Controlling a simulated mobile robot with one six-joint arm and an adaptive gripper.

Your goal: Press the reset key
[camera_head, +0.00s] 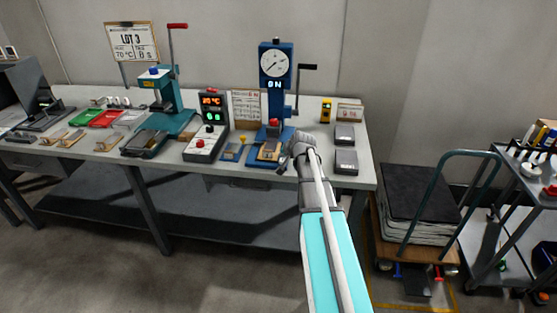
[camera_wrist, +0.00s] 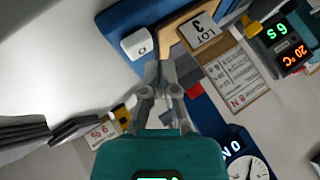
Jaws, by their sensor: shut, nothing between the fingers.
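A white key (camera_wrist: 139,43) marked "0" sits on the blue base of the gauge press in the wrist view. It looks like the reset key; I cannot make it out in the head view, where my gripper covers that area. My gripper (camera_wrist: 158,68) is shut and empty, its fingertips close to the key's edge; I cannot tell whether they touch it. In the head view my gripper (camera_head: 284,166) is low at the right front of the blue gauge press (camera_head: 275,64), whose display reads "0 N".
A wooden piece with a "LOT 3" label (camera_wrist: 197,28) lies beside the key. A control box (camera_head: 208,128) with lit displays and a teal press (camera_head: 160,95) stand to the left. Grey trays (camera_head: 345,161) lie right of my gripper. A yellow device (camera_head: 326,110) stands behind.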

